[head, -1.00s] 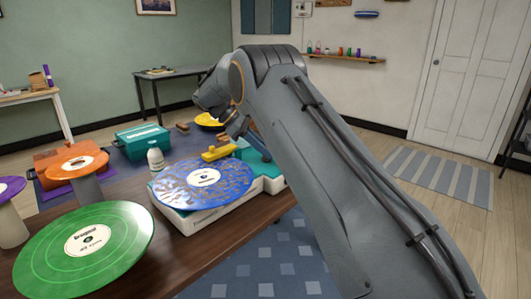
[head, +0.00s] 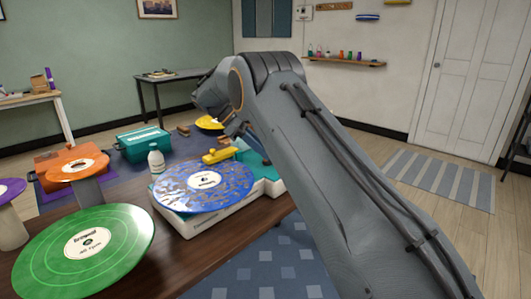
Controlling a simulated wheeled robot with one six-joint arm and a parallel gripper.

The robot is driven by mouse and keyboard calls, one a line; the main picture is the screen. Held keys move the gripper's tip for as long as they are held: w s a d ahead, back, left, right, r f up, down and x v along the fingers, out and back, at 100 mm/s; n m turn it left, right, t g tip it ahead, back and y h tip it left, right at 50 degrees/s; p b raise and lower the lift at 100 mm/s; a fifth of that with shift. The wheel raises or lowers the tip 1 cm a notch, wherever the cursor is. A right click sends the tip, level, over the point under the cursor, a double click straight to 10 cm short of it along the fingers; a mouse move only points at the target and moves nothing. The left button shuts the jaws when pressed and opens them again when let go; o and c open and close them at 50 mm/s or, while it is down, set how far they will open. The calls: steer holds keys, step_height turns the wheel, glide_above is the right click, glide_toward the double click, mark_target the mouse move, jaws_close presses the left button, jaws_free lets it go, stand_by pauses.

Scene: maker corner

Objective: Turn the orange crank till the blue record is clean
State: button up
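The blue record (head: 204,187) lies flat on a white and teal record-cleaning machine (head: 200,223) at the table's edge. Brownish-grey blotches show on its blue surface around a white label. A yellow bar (head: 219,155) sits over its far edge. My gripper (head: 238,130) is behind the record, at the machine's far side, mostly hidden by my own arm. I cannot see the orange crank; my arm covers that side of the machine. Whether the fingers are open or shut on something is hidden.
A green record (head: 110,262) on the wooden table is nearest. Orange (head: 77,170) and purple (head: 10,187) records stand on pedestals at left. A white bottle (head: 156,160), a teal box (head: 143,143) and a yellow record (head: 208,123) are behind. Floor right of the table is open.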

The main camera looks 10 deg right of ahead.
steer(key=b+v, duration=0.1)
steer(key=v, duration=0.5)
steer(key=shift+a+r, duration=0.25)
steer(key=shift+w, duration=0.1)
steer(key=shift+o, duration=0.5)
